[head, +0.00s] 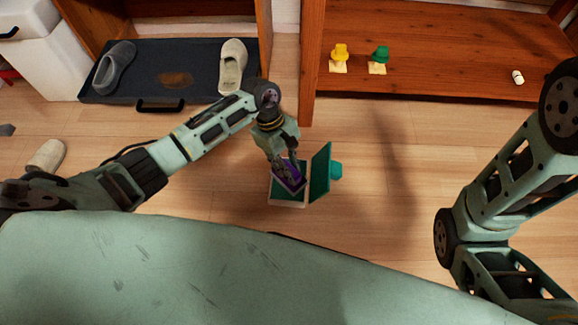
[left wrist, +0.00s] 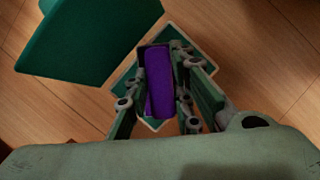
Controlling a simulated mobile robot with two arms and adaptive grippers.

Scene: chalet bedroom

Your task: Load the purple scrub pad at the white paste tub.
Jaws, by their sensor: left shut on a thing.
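The purple scrub pad (head: 293,181) is between the fingers of my left gripper (head: 287,170), which is shut on it. The pad also shows in the left wrist view (left wrist: 159,85), lengthwise between the fingers. Directly below is the white paste tub (head: 287,206), a low square box with a white rim and a green inside, partly hidden by the gripper and pad. Its green lid (head: 320,172) stands open on the right side; it also shows in the left wrist view (left wrist: 90,38). I cannot tell whether the pad touches the paste. My right gripper is out of view.
A teal knob-like piece (head: 336,170) shows behind the lid. A dark tray (head: 130,90) with grey and beige slippers lies at the back left. A wooden shelf (head: 440,70) holds yellow and green hat-like pieces and a small white item. Floor right of the lid is clear.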

